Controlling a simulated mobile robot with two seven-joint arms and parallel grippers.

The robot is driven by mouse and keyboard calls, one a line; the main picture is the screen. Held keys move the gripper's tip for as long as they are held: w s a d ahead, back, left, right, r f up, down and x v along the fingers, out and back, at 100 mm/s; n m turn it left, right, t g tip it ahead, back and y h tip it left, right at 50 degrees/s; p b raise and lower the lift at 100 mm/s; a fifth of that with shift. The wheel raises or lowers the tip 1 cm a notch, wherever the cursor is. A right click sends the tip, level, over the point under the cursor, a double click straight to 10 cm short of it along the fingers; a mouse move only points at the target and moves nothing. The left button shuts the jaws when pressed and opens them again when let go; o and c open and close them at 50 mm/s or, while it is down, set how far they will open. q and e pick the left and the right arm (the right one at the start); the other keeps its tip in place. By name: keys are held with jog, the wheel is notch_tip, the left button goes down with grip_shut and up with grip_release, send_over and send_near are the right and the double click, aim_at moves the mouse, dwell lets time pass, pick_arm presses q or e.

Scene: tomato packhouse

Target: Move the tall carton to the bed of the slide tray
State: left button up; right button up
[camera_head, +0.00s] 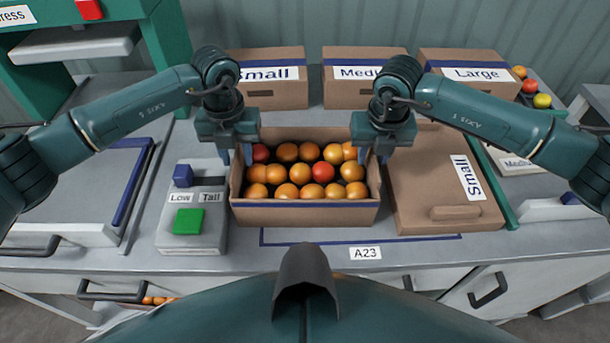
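An open brown carton (305,214), full of red and orange tomatoes, stands in the middle of the bench; its lid is not on it. My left gripper (236,156) is over its left wall, fingers apart and pointing down. My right gripper (375,157) is over its right wall, fingers also apart. I cannot tell whether either gripper touches the carton. At the left, a grey slide tray (75,205) with a blue edge bar lies in front of the green press (165,50).
A control box (165,235) has a blue knob (182,175) on the Low side and a green button (188,220). A flat lid (435,185) marked Small lies right of the carton. Small (275,90), Medium (360,92) and Large (465,92) boxes stand behind.

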pick_arm(q)
jog(key=shift+c, duration=0.2)
pick_arm(e)
jog(key=shift+c, duration=0.2)
pick_arm(q)
grip_shut()
pick_arm(e)
grip_shut()
pick_arm(q)
jog(key=shift+r, duration=0.1)
pick_arm(e)
jog(key=shift+r, duration=0.1)
dwell(0.6)
